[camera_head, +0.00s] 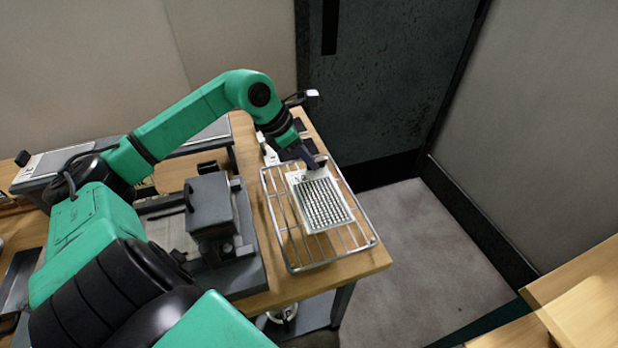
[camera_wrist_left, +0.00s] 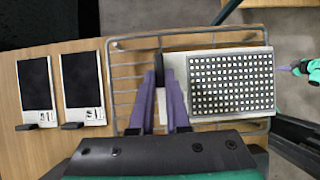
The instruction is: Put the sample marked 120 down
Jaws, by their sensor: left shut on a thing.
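The sample is a white, flat plate with a dense grid of small dots (camera_head: 322,204); no number is readable on it. It also shows in the left wrist view (camera_wrist_left: 232,84). My left gripper (camera_head: 316,163) is shut on the plate's far end; its purple fingers (camera_wrist_left: 167,112) are at the plate's left end in the wrist view. The plate is over a wire rack (camera_head: 283,225). I cannot tell whether it touches the wires. A small green part with a purple tip (camera_wrist_left: 300,70) at the wrist view's right edge may be my right gripper; its jaws are unclear.
The rack lies on the end of a wooden table (camera_head: 372,262). A grey block-shaped device (camera_head: 210,205) stands left of the rack. Two dark-screened devices (camera_wrist_left: 36,85) (camera_wrist_left: 81,80) lie beside it. Open floor (camera_head: 400,235) lies right of the table, with another wooden surface (camera_head: 580,300) beyond.

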